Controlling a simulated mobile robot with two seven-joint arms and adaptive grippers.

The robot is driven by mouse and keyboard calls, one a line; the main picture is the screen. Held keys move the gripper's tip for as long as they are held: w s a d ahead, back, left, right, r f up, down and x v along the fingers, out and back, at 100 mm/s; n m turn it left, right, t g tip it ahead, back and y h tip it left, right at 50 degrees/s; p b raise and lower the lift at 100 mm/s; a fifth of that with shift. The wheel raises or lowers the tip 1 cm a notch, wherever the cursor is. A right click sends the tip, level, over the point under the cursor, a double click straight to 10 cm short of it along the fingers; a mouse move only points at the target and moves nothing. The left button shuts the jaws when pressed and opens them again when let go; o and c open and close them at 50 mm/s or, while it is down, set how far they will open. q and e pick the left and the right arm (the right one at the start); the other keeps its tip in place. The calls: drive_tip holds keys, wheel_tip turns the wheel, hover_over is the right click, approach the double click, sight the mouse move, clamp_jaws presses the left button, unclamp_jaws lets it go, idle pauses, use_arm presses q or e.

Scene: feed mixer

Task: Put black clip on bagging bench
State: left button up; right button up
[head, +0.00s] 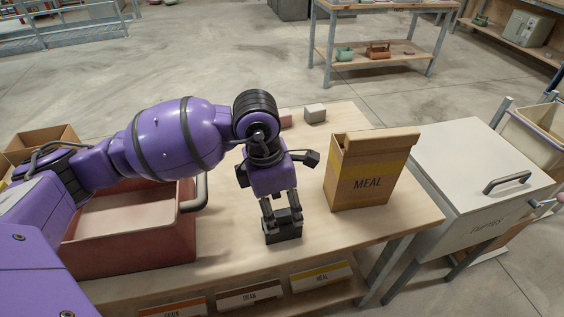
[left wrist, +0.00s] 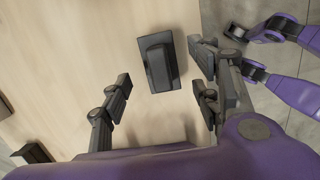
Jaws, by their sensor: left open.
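A black clip (head: 283,231) lies on the pale wooden bench top (head: 238,232), near its front edge. It also shows in the left wrist view (left wrist: 158,62) as a dark block with a raised ridge. My left gripper (head: 281,207) points down just above the clip, with its fingers apart. In the left wrist view the clip shows in the gap between the fingers, slightly beyond their tips; I cannot tell whether they touch it. My right gripper is not in view. I cannot tell from a label which bench is the bagging bench.
A brown MEAL bag (head: 366,175) stands right of my left gripper. A red-brown tray (head: 135,249) with a handle sits on the left. A small grey block (head: 315,113) lies at the back. A white EMPTIES bin (head: 474,177) stands right of the bench. Bare wood lies around the clip.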

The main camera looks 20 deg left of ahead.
use_arm(q)
drive_tip(key=shift+s+a+r, duration=0.1)
drive_tip(key=shift+r, duration=1)
drive_tip(key=shift+s+a+r, duration=0.1)
drive_tip(key=shift+r, duration=0.95)
